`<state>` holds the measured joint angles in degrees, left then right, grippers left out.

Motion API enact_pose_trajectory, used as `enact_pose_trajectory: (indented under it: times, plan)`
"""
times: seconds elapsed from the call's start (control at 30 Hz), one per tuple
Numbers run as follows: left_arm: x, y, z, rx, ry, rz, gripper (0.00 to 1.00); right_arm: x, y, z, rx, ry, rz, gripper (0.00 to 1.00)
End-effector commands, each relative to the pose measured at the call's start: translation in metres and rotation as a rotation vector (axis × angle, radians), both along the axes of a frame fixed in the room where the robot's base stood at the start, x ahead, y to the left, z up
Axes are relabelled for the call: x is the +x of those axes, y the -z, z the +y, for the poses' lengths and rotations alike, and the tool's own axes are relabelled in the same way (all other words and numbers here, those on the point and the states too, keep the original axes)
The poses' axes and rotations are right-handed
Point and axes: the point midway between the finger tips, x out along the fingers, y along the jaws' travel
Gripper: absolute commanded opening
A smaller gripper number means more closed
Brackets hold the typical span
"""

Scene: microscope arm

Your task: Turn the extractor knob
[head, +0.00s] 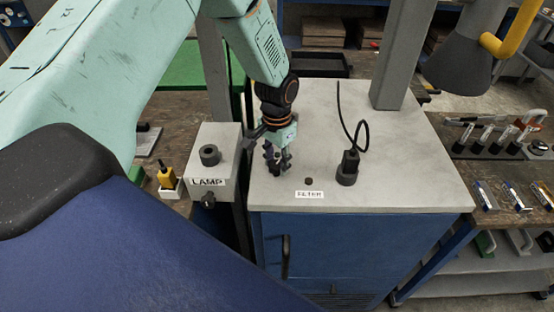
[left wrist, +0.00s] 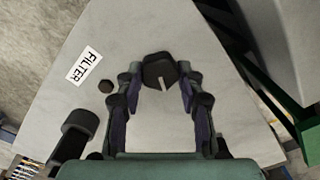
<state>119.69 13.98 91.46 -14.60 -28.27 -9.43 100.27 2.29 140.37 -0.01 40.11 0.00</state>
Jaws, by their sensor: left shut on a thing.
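The knob (left wrist: 160,72) is dark, with a pale pointer line, and stands on the grey top of a blue cabinet (head: 350,240). My left gripper (head: 278,166) reaches down to the cabinet top from above. In the left wrist view, its two fingers (left wrist: 158,84) are closed on either side of the knob. The pointer line runs toward the gripper's palm, slightly slanted. In the head view the fingers mostly hide the knob. My right gripper is in neither view.
A FILTER label (head: 309,194) and a small dark button (head: 308,181) lie right of the gripper. A black cylinder with a looping cable (head: 348,168) stands further right. A LAMP box (head: 212,160) with knobs is to the left. A grey post (head: 402,55) rises behind.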

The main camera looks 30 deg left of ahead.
Motion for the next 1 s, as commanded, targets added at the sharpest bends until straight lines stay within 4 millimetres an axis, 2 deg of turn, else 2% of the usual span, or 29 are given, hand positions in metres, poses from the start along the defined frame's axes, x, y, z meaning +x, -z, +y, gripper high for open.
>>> enact_pose_trajectory:
  times: [1.0]
  plan:
    - [0.0008, -0.0013, 0.0005, 0.0, 0.921, -0.001, 0.06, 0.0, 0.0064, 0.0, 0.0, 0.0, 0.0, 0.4]
